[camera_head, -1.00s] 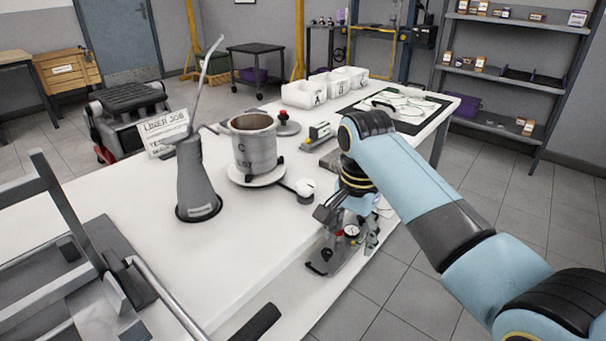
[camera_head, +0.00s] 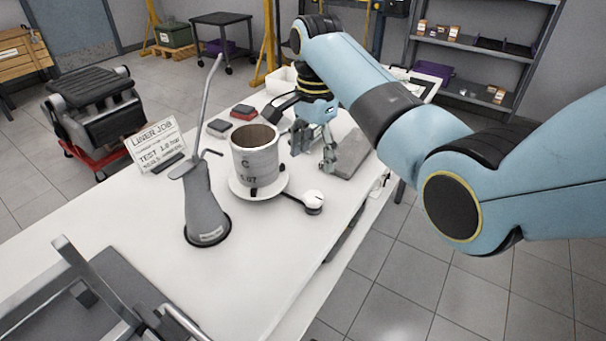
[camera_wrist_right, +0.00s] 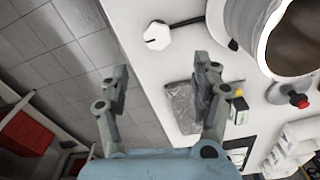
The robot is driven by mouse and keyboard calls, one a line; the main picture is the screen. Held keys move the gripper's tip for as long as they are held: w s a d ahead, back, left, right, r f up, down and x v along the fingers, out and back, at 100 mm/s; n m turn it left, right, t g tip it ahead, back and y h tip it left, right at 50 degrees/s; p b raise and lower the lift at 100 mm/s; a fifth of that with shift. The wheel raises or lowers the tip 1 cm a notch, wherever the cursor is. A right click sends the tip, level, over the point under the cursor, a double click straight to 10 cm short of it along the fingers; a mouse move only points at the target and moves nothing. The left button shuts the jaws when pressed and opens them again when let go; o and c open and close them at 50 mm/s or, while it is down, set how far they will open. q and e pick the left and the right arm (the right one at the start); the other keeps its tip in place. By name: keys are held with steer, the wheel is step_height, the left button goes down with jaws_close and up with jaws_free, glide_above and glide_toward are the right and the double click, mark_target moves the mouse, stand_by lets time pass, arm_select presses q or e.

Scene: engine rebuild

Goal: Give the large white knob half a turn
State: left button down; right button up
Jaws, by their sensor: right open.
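The large white knob (camera_head: 314,197) sits on a dark base at the end of a short dark arm that runs to the round white plate (camera_head: 280,184). In the right wrist view the white knob (camera_wrist_right: 157,36) is faceted, with a dark pointer mark, and lies beyond my fingertips. My right gripper (camera_head: 313,158) is open and empty above the table, farther back than the knob and apart from it. In the right wrist view its fingers (camera_wrist_right: 161,68) are wide apart with nothing between them. My left gripper is not in view.
A grey cylinder (camera_head: 255,162) marked C stands on the plate, close beside my right gripper. A grey can with a long spout (camera_head: 205,205) and a sign (camera_head: 157,145) stand left. A grey pad (camera_head: 350,155) lies by the gripper.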

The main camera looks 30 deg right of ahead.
mark_target(314, 196)
steer(key=f, duration=0.5)
steer(key=f+b, duration=0.1)
steer(key=f, duration=0.4)
steer(key=shift+s+f, duration=0.2)
steer(key=shift+f, duration=0.1)
steer(key=c, duration=1.2)
